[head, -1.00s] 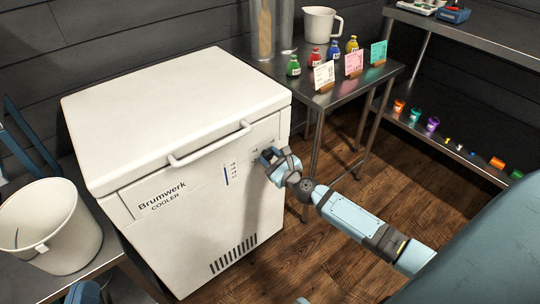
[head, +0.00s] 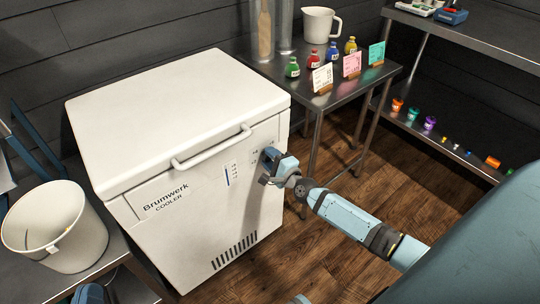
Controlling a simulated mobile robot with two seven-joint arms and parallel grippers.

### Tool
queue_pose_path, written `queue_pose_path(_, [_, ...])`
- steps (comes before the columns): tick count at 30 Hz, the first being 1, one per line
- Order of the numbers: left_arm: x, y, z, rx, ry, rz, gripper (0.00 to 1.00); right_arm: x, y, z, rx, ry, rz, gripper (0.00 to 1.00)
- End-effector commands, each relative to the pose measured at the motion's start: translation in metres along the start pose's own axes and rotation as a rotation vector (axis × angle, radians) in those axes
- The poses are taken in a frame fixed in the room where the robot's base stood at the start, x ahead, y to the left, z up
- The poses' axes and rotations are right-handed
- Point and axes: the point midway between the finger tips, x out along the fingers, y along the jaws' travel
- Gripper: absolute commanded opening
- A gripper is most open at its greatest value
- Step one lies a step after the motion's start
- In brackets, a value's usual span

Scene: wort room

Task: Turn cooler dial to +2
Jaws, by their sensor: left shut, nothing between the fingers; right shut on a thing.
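The white Brumwerk cooler (head: 200,220) stands at the left centre, lid closed. My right gripper (head: 267,158) is at the upper right of its front face, shut on the cooler dial. The fingers and wrist hide the dial, so its setting cannot be read. Small marks (head: 255,153) show beside the gripper, too small to read. Left of them is a scale with a blue bar (head: 228,176).
The lid's bar handle (head: 212,147) juts out left of my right gripper. A white bucket (head: 55,225) stands on a metal table at the left. A side table holds bottles, cards and a jug (head: 320,24). Wooden floor (head: 340,250) is open right of the cooler.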

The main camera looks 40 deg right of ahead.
Motion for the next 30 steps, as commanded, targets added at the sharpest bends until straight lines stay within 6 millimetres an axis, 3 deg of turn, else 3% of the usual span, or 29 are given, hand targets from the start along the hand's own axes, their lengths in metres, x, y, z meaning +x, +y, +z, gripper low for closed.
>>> queue_pose_path(14, [-0.018,-0.027,0.050,0.030,-0.283,-0.105,0.00,0.000,-0.003,0.002,-0.454,-0.001,0.002,0.14])
queue_pose_path(24, [-0.047,-0.044,0.086,0.047,-0.502,-0.171,0.00,0.000,-0.004,0.002,-0.776,-0.001,0.002,0.14])
queue_pose_path(30, [-0.050,-0.046,0.086,0.056,-0.529,-0.180,0.00,0.000,-0.004,0.002,-0.965,-0.001,0.003,0.14])
